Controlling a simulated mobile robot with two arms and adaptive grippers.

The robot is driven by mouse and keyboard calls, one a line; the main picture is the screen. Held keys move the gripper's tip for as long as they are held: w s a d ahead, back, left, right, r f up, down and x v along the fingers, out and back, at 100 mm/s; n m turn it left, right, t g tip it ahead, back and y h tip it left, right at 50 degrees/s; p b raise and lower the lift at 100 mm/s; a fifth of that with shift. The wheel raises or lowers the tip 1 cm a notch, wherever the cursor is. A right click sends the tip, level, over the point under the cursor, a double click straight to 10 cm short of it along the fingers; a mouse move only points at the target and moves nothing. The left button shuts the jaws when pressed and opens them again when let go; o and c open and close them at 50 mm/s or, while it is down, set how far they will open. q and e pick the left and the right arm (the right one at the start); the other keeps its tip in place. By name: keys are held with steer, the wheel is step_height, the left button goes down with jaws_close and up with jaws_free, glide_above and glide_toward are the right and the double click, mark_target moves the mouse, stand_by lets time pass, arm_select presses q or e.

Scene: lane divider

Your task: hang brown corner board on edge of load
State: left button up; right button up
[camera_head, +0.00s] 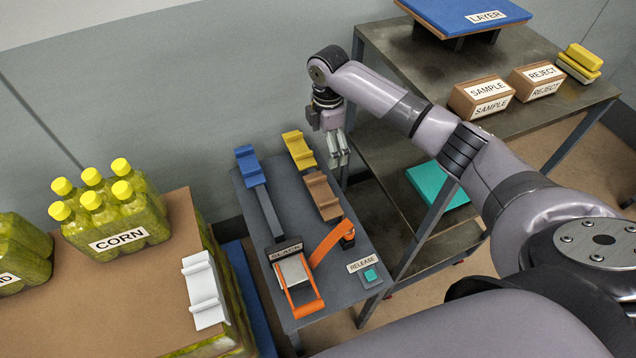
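The brown corner board (323,195) lies on the narrow dark grey table (345,280), on its right side behind the orange lever. The load (100,290) is a stack with a brown cardboard top at the left. A white corner board (204,290) sits at the load's right edge. My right gripper (339,160) points down above and behind the brown board, apart from it. Its fingers look close together and hold nothing I can see; their gap is unclear. My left gripper is not in view.
A yellow corner board (298,150) and a blue one (249,165) lie behind the brown one. An orange strap tool (300,300) and a RELEASE button (370,275) are in front. CORN bottles (115,210) stand on the load. A metal bench (540,110) stands right.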

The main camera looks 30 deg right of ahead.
step_height(320, 180, down, 6)
steer(key=s, duration=0.2)
steer(key=p, duration=0.1)
glide_above(326, 193)
step_height(326, 193, down, 5)
steer(key=shift+w+f, duration=0.1)
steer(key=shift+f, duration=0.4)
step_height(326, 193, down, 4)
steer(key=shift+f, duration=0.25)
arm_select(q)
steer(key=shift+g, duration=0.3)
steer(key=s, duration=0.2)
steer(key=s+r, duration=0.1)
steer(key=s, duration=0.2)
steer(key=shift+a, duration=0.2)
arm_select(e)
steer(key=shift+c, duration=0.2)
